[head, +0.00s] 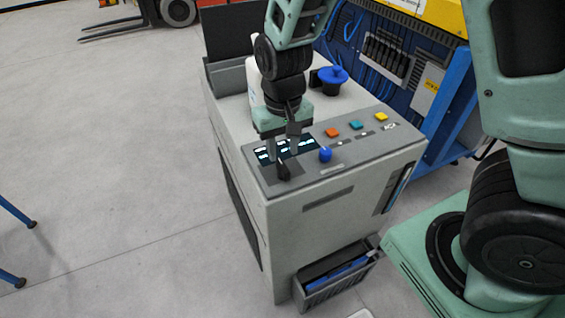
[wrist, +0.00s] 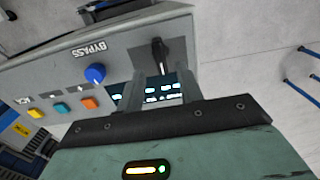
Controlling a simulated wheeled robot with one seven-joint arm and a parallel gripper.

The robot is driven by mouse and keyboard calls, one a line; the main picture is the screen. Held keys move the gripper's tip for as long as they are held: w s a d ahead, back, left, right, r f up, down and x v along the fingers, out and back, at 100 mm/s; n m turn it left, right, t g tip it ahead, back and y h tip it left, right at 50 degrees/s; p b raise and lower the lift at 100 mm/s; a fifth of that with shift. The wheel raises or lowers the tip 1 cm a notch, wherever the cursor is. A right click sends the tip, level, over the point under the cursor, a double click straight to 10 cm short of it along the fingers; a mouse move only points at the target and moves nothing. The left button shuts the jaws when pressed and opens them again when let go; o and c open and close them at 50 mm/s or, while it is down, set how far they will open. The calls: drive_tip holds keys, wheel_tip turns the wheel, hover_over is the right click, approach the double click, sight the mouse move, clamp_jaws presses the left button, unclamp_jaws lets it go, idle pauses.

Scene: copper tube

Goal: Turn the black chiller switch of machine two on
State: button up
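The black switch (head: 283,172) is a small lever at the near left of the grey machine's top panel (head: 337,171). In the wrist view the black switch (wrist: 157,52) stands just beyond my fingertips, near the middle. My gripper (head: 281,155) points down over the panel, close behind the switch. Its two fingers are apart with nothing held between them; the wrist view also shows the gripper (wrist: 160,76). Contact between fingers and lever cannot be told. No machine number is readable.
A blue knob (head: 325,155), labelled BYPASS in the wrist view, sits right of the switch. Orange (head: 333,132), teal (head: 355,125) and yellow (head: 381,117) buttons line the panel. A lit display (head: 290,147) lies beneath my gripper. A blue-handled part (head: 333,76) stands behind.

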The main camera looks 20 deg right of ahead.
sight(283, 165)
wheel_tip(283, 165, down, 6)
drive_tip(key=shift+r, duration=0.1)
clamp_jaws()
